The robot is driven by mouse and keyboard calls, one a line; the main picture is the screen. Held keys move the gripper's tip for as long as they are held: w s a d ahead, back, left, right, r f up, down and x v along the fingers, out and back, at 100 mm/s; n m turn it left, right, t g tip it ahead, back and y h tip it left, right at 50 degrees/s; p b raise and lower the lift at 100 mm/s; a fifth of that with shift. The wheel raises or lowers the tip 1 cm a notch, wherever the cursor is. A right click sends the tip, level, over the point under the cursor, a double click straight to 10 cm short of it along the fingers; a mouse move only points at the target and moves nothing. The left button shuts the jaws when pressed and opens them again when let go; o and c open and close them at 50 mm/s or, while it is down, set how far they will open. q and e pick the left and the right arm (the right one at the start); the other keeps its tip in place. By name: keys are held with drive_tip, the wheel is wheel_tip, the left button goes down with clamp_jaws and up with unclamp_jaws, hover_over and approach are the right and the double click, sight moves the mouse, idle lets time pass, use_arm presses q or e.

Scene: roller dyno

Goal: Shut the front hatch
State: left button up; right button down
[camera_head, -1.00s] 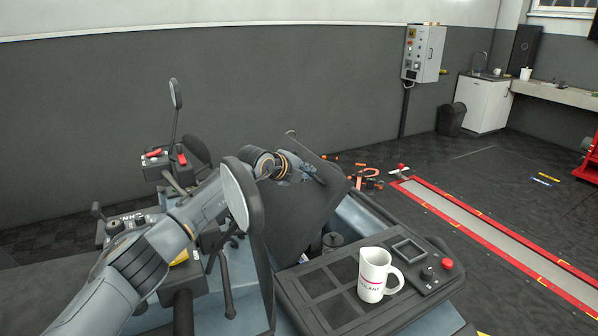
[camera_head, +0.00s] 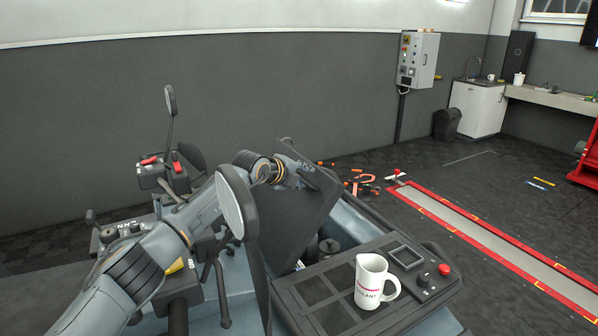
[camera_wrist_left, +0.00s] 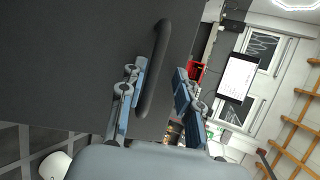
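The front hatch (camera_head: 298,218) is a dark panel standing raised and tilted on the blue-grey vehicle, with the opening below it exposed. My left arm reaches across from the lower left. My left gripper (camera_head: 312,178) is at the hatch's upper part. In the left wrist view the hatch (camera_wrist_left: 75,60) fills the upper left and carries a dark bar handle (camera_wrist_left: 160,60). The fingers of my left gripper (camera_wrist_left: 160,92) are spread, with the handle's lower end between them. I cannot tell whether they touch it. My right gripper is out of view.
A white mug (camera_head: 368,284) stands on the dark console (camera_head: 310,291), left of a red button (camera_head: 445,269). A round mirror (camera_head: 238,202) stands close in front of my left arm. Orange-handled tools (camera_head: 362,183) lie on the floor behind.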

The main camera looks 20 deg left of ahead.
use_arm(q)
drive_tip(key=v, duration=1.1)
drive_tip(key=shift+a+r, duration=0.2)
drive_tip(key=shift+r, duration=0.35)
drive_tip(key=s+f+b+v, duration=0.1)
drive_tip(key=b+v, duration=0.3)
drive_tip(key=v, duration=1.1)
drive_tip(key=shift+s+a+f, duration=0.15)
drive_tip(key=shift+s+f, duration=0.15)
drive_tip(key=shift+f, duration=0.25)
idle(0.5)
